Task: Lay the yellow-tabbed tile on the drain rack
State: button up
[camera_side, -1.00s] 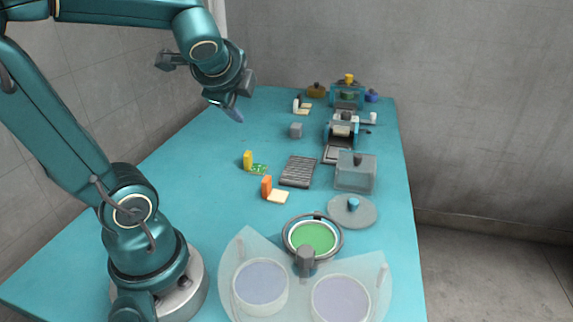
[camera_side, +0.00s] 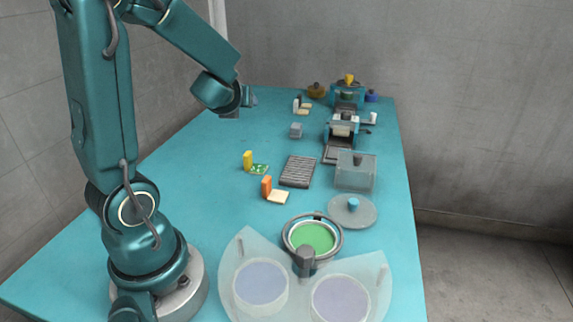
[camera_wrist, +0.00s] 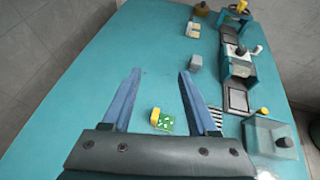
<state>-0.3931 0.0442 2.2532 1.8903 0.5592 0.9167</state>
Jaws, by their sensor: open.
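The yellow-tabbed tile (camera_side: 259,169) lies on the teal table, a green patterned square with an upright yellow tab (camera_side: 247,160) at its left edge. In the wrist view the tile (camera_wrist: 165,124) shows between and beyond the fingers. The drain rack (camera_side: 298,171), a dark ribbed plate, lies just right of the tile and is empty; the wrist view shows part of it (camera_wrist: 215,117), partly hidden by the right finger. My gripper (camera_wrist: 157,75) is open and empty, high above the table. In the side view my arm mostly hides it.
An orange-tabbed cream tile (camera_side: 278,196) lies in front of the rack. A clear box (camera_side: 355,171) and a roller device (camera_side: 341,130) stand to its right. A small grey block (camera_side: 296,130) stands behind. The table's left side is clear.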

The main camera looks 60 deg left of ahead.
aim_at(250, 154)
notch_tip(250, 154, down, 14)
jog(key=shift+w+f, duration=0.1)
jog(key=shift+x, duration=2.55)
jog(key=shift+d, duration=0.1)
grip_shut()
